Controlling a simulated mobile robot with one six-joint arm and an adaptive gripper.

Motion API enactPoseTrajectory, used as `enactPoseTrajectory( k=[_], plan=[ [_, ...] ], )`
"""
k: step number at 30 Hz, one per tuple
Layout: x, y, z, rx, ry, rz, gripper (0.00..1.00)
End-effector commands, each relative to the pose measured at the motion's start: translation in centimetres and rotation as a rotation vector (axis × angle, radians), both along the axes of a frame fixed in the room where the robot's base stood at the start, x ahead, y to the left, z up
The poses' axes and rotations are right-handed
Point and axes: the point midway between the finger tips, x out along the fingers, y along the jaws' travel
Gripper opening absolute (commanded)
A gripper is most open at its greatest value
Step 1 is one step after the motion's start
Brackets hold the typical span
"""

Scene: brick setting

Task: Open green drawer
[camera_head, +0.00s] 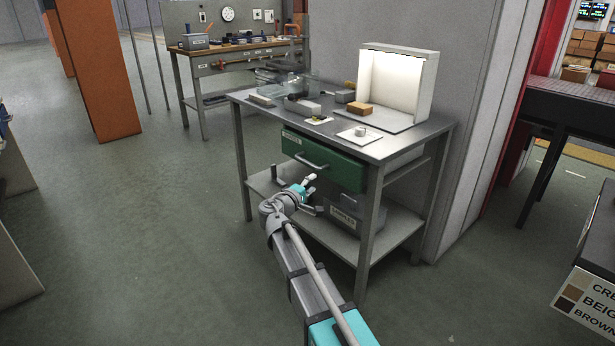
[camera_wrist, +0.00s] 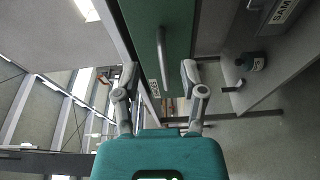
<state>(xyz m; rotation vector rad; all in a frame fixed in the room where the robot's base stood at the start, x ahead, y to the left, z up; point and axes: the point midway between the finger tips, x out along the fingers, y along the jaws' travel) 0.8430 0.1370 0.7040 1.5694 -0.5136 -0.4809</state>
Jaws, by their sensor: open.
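The green drawer (camera_head: 340,170) sits under the top of the grey metal workbench (camera_head: 420,137), and its front looks closed. Its silver bar handle (camera_head: 312,162) runs across the front; in the wrist view the handle (camera_wrist: 162,58) appears upright on the green front (camera_wrist: 145,25). My gripper (camera_head: 309,184) is in front of and a little below the handle in the head view. Contact with the handle cannot be made out.
A lower shelf (camera_head: 400,232) holds a grey labelled box (camera_head: 352,216). On the benchtop stand a white lit booth (camera_head: 405,82), a brown block (camera_head: 360,108) and small items. An orange pillar (camera_head: 95,70) and another bench are behind. Floor to the left is clear.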

Motion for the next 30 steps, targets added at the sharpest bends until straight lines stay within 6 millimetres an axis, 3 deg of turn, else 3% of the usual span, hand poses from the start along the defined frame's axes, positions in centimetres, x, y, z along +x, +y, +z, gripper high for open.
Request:
enactPoseTrajectory(
  k=[1,6,12,30],
  plan=[
    [0.7,1.2,-1.4,-0.032,-0.013,0.022,0.54],
    [1.8,4.4,-2.3,-0.129,-0.052,0.086,0.54],
    [2.4,6.7,-2.6,-0.195,-0.078,0.130,0.54],
    [2.8,6.9,-2.3,-0.208,-0.083,0.137,0.54]
  ],
)
